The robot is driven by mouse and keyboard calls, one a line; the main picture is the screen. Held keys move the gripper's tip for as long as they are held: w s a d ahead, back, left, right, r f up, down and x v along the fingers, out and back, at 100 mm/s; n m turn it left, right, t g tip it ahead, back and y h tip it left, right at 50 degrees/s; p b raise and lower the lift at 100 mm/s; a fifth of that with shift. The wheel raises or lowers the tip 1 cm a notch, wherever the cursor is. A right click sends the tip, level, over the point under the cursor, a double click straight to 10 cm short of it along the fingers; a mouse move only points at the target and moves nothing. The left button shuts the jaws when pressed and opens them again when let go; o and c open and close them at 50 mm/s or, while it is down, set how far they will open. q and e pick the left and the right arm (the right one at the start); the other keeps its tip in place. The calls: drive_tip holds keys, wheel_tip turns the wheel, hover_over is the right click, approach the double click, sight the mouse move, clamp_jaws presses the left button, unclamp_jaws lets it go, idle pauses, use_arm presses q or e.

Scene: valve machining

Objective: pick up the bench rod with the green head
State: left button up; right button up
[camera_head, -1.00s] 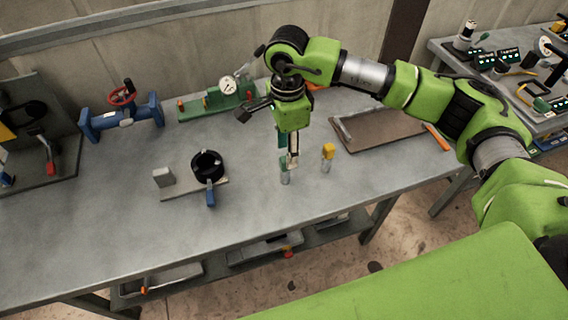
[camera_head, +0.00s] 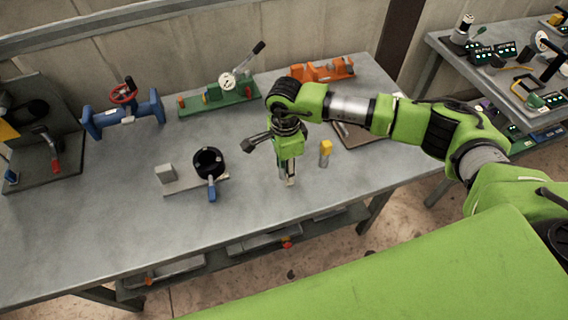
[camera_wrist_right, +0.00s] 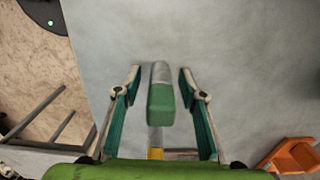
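The bench rod with the green head stands on the bench; in the right wrist view its green head (camera_wrist_right: 161,103) and grey shaft sit between my two spread fingers, with a visible gap on each side. In the head view the rod is mostly hidden by my gripper. My right gripper (camera_head: 288,180) is low over the bench at the rod, pointing down; in the right wrist view its fingers (camera_wrist_right: 160,78) are open and do not touch the rod. My left gripper is not in view.
A rod with a yellow head (camera_head: 326,148) stands close to the right of my gripper. A black ring fixture (camera_head: 208,162) lies to the left. A green gauge stand (camera_head: 225,100), an orange fixture (camera_head: 322,70) and a blue valve (camera_head: 122,115) are farther back. The front left bench is clear.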

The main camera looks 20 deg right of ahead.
clamp_jaws()
